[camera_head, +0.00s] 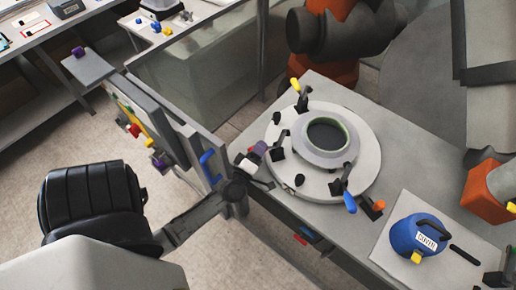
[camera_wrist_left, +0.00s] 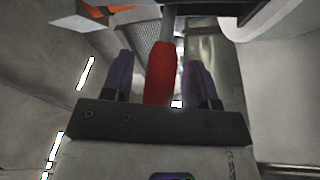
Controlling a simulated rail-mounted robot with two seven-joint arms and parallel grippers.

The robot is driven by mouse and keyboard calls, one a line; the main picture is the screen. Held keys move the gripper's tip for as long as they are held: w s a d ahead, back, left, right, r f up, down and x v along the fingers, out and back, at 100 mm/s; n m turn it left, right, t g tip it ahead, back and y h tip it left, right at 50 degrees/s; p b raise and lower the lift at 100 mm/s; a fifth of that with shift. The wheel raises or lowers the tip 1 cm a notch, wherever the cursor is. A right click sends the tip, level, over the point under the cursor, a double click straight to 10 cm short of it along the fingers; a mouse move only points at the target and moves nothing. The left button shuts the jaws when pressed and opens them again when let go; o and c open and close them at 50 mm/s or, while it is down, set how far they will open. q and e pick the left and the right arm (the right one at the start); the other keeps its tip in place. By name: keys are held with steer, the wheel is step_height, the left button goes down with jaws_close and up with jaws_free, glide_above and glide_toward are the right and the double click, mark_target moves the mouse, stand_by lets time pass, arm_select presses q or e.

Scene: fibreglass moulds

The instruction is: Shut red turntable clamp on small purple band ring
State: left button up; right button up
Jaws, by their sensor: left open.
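The round pale turntable (camera_head: 369,163) sits on the grey bench. A pale grey ring (camera_head: 324,157) with a greenish inner rim lies at its centre; I cannot make out a purple band. Several toggle clamps stand around it, with yellow (camera_head: 296,85), blue (camera_head: 350,202) and orange (camera_head: 378,206) handles or tips showing. My left gripper (camera_head: 255,157) is at the turntable's left edge. In the left wrist view a red handle (camera_wrist_left: 160,72) stands between its two open purple fingers (camera_wrist_left: 181,80), with gaps on both sides. The red clamp is not distinct in the head view. My right gripper is not in view.
A blue container (camera_head: 405,235) with a black handle sits on a pale board (camera_head: 385,255) at the bench's front right. A tool panel (camera_head: 150,118) stands left of the bench. An orange machine part (camera_head: 485,197) is at the right edge.

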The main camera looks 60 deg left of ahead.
arm_select(q)
jaws_close()
stand_by(0.5)
